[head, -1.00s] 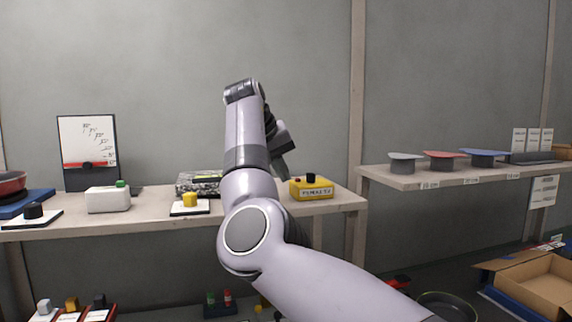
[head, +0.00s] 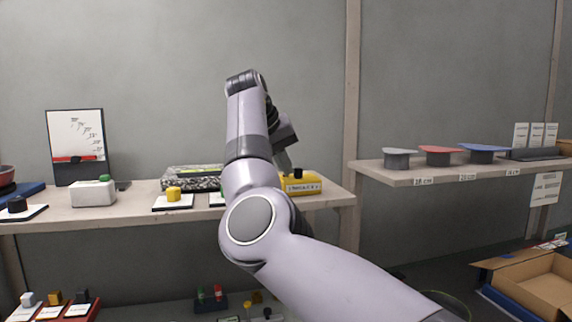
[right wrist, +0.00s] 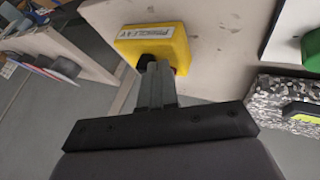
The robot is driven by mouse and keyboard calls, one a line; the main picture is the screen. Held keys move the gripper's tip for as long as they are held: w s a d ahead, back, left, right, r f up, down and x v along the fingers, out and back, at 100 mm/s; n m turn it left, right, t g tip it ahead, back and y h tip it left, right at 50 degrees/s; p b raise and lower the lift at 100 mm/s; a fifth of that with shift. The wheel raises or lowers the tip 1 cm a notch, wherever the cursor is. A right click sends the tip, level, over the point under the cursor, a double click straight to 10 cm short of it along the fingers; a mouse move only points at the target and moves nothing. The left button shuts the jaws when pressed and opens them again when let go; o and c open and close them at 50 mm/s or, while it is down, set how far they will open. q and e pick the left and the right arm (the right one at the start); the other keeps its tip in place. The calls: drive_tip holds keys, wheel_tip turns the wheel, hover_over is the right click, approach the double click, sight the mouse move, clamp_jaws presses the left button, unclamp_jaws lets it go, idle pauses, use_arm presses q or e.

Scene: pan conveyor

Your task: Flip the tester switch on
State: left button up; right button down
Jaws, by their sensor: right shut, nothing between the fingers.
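The yellow box (head: 304,188) with a white label and a black knob (head: 298,173) on top sits near the right end of the workbench; I take it for the tester. My right gripper (head: 287,166) is just above its left part, partly hidden behind my own arm. In the right wrist view the shut, empty fingers (right wrist: 160,68) reach over the edge of the yellow box (right wrist: 168,38) and hide part of a dark knob (right wrist: 147,60). I cannot tell whether they touch it. My left gripper is not in view.
The workbench (head: 130,205) also holds a speckled block (head: 190,180), a yellow knob on a white plate (head: 173,194) and a white box with a green button (head: 93,192). A shelf (head: 415,175) with several pans stands right. An open carton (head: 535,285) is low right.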

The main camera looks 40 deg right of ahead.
drive_tip(key=shift+s+d, duration=0.35)
drive_tip(key=shift+d, duration=0.3)
drive_tip(key=shift+s+d, duration=0.35)
drive_tip(key=shift+d, duration=0.3)
drive_tip(key=shift+a, duration=0.15)
